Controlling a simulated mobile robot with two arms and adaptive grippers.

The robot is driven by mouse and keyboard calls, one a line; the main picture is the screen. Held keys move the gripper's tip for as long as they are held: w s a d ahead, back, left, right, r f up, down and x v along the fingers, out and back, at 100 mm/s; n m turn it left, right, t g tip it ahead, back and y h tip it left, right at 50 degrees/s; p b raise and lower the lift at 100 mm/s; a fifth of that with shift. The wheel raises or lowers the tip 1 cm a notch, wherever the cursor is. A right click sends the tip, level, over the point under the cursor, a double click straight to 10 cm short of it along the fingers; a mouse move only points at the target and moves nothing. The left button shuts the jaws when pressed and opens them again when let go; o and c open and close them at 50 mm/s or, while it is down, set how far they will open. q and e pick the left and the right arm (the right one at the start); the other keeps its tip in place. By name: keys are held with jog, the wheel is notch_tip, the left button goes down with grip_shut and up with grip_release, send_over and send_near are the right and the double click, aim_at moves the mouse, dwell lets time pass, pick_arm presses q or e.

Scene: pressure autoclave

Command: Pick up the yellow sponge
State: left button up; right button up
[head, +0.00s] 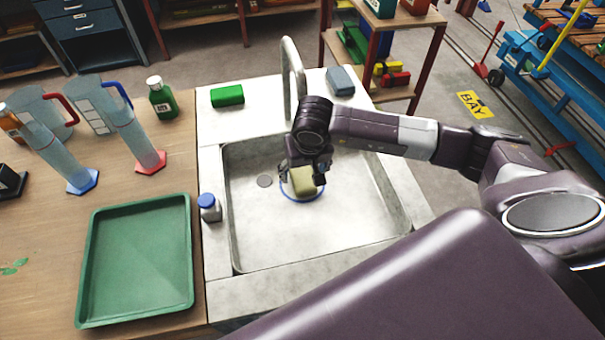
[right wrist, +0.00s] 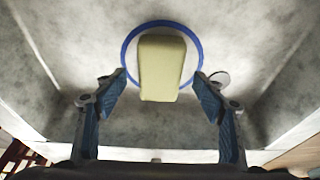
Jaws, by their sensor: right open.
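The yellow sponge (head: 304,181) is a pale yellow block in the sink, inside a blue ring (head: 290,196) on the basin floor. My right gripper (head: 301,178) is over it, pointing down, and hides part of it in the head view. In the right wrist view the sponge (right wrist: 162,68) lies ahead of the open fingers (right wrist: 160,95), roughly centred between them, with the blue ring (right wrist: 126,50) around it. Neither finger appears to touch the sponge. My left gripper is not in view.
The sink basin (head: 300,245) has walls on all sides and a faucet (head: 293,75) at the back. A green sponge (head: 227,95) and a grey-blue block (head: 340,80) lie on the rim. A blue-capped bottle (head: 209,208) stands at the left edge, beside a green tray (head: 140,260).

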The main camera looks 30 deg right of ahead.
jog(key=shift+x, duration=1)
jog(key=c, duration=1)
jog(key=shift+w+r, duration=0.1)
jog(key=shift+r, duration=0.05)
jog(key=shift+r+b, duration=0.35)
jog(key=shift+r, duration=0.2)
notch_tip(320, 180, up, 2)
jog(key=shift+r+b, duration=0.1)
jog(key=shift+b, duration=0.35)
jog(key=s+a+b, duration=0.1)
jog(key=s+a, duration=0.2)
jog(key=a, duration=0.1)
jog(key=s+a+b, duration=0.2)
jog(key=s+a, duration=0.1)
jog(key=a, duration=0.2)
jog(key=s+a+b, duration=0.2)
jog(key=s+a, duration=0.2)
jog(key=shift+s+a, duration=0.1)
jog(key=shift+a, duration=0.15)
jog(key=shift+s+a, duration=0.4)
